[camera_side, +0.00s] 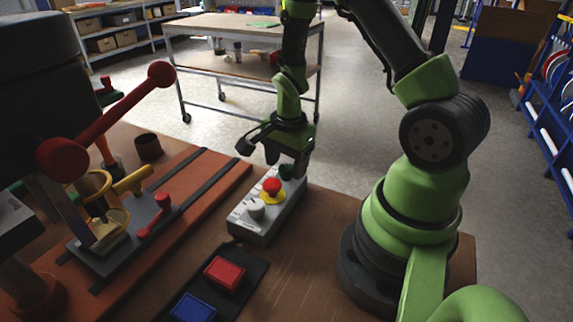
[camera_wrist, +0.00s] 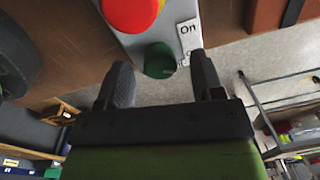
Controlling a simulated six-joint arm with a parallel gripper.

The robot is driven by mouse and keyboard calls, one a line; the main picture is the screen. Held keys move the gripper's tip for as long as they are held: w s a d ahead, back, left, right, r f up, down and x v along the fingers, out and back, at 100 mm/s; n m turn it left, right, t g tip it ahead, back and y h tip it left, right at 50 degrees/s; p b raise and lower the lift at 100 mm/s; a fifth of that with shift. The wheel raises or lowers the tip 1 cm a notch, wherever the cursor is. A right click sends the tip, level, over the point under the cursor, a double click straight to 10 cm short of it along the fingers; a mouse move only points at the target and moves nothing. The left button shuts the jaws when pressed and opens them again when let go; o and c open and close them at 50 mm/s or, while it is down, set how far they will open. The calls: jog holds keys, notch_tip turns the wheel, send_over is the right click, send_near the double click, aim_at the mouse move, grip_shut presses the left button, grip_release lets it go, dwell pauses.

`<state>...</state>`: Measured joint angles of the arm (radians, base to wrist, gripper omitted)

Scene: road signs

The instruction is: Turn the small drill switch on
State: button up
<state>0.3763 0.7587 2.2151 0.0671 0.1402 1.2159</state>
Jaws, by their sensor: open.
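A grey switch box (camera_side: 262,222) lies on the workbench, with a white knob (camera_side: 256,208), a red mushroom button (camera_side: 271,186) on a yellow ring and a green button at its far end. In the wrist view the green button (camera_wrist: 159,60) shows beside a white label (camera_wrist: 187,42) reading "On", with the red button (camera_wrist: 130,12) further up. My gripper (camera_side: 286,162) points down at the box's far end and partly hides the green button there. In the wrist view my gripper (camera_wrist: 162,63) is open, its fingers on either side of the green button. I cannot tell whether they touch it.
A drill press with a red lever (camera_side: 110,115) stands left, above an orange base with a grey vise plate (camera_side: 125,235). Red (camera_side: 225,272) and blue (camera_side: 193,308) blocks lie on a dark mat in front.

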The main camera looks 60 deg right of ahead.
jog(key=shift+f, duration=0.5)
jog(key=c, duration=0.9)
jog(key=shift+n, duration=0.3)
jog(key=n, duration=1.1)
jog(key=shift+d, duration=0.1)
jog(key=shift+n, duration=0.3)
jog(key=o, duration=0.9)
